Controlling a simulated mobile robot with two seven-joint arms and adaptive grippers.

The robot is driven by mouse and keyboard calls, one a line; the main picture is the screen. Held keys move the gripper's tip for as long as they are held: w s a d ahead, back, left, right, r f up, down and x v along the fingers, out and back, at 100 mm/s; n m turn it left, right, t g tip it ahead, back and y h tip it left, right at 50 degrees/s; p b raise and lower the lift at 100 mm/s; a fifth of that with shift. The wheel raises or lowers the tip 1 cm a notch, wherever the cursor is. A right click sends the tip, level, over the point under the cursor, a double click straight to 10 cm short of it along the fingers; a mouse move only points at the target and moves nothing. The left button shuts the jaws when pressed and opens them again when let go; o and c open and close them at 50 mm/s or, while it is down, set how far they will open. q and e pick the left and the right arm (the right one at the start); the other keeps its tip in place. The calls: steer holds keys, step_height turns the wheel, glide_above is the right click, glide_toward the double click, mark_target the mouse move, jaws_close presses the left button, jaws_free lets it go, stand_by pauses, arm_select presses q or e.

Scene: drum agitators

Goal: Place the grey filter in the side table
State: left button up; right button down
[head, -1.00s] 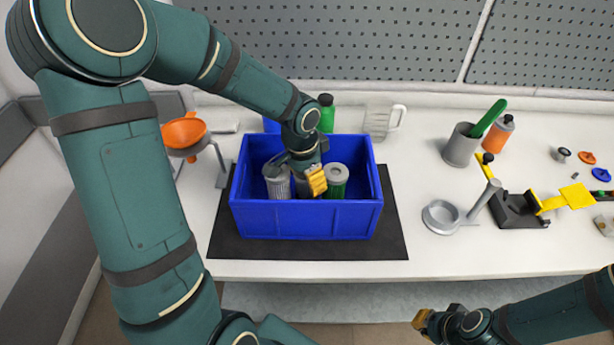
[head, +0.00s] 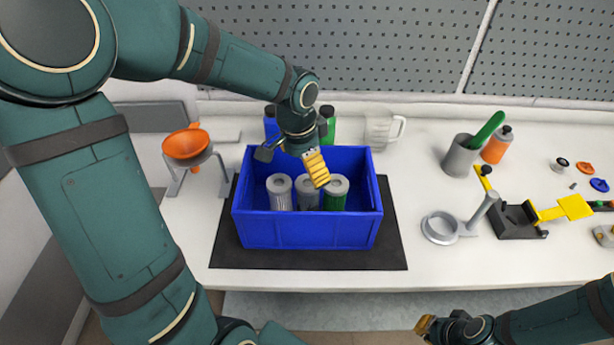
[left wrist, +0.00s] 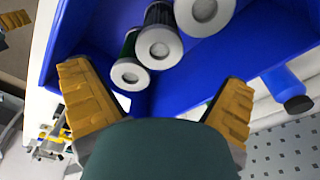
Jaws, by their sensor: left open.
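Three cylindrical filters stand in a row inside the blue crate (head: 306,232). My left gripper (head: 292,166) is open and empty above the crate, over the filters. In the left wrist view its two yellow fingers (left wrist: 155,105) are spread apart, with the green filter (left wrist: 130,73), the middle filter (left wrist: 160,46) and the third filter (left wrist: 202,12) beyond them. My right gripper (head: 426,326) is low at the table's front edge; its opening cannot be made out.
The crate stands on a black mat (head: 390,250). An orange funnel (head: 186,144) on a stand is to its left. Bottles and a clear jug (head: 381,130) stand behind. A grey ring holder (head: 440,228) and a black-yellow fixture (head: 520,221) are right. Bare tabletop lies between.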

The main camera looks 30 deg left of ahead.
arm_select(q)
steer(key=shift+s+r, duration=0.2)
steer(key=shift+r, duration=1.8)
